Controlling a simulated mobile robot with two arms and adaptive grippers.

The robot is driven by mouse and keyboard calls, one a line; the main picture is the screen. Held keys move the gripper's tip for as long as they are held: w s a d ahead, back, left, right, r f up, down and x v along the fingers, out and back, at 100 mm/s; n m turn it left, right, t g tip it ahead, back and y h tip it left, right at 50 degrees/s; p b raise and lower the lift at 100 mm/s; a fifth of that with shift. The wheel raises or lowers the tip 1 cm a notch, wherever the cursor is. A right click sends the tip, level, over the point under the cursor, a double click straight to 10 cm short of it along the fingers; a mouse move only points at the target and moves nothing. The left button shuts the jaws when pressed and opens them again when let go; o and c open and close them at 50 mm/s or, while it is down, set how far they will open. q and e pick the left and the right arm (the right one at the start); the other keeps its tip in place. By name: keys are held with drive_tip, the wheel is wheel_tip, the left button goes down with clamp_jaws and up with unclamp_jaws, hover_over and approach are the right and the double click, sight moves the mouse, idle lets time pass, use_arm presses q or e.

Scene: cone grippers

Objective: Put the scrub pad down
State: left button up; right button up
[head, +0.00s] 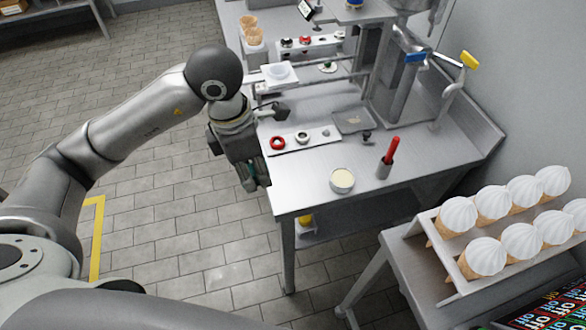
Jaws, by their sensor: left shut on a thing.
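My left gripper (256,184) hangs beside the left edge of the metal worktable (310,186), pointing down. It is shut on the scrub pad (249,171), of which only a small dark green part shows between the fingers. The rest of the pad is hidden by the gripper. The gripper appears to be over the floor side of the table edge; its exact height is hard to tell. My right gripper is not in view.
Near the gripper is a white strip (318,136) with red and dark rings. The front left tabletop is bare. Swirl-topped cones (486,256) stand at right.

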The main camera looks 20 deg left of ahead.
use_arm(q)
drive_tip(key=w+d+f+p, duration=0.2)
drive_tip(key=w+d+f, duration=0.1)
drive_tip(key=w, duration=0.4)
drive_tip(key=p, duration=0.2)
hover_over(295, 174)
drive_tip(key=f, duration=0.5)
drive_tip(key=shift+s+a+f, duration=0.25)
drive_tip(key=shift+f, duration=0.15)
drive_tip(key=shift+w+f, duration=0.15)
drive_tip(key=shift+f, duration=0.1)
wheel_tip(295, 174, down, 2)
drive_tip(key=shift+f+p, duration=0.15)
drive_tip(key=shift+p, duration=0.6)
drive_tip(key=shift+f, duration=0.4)
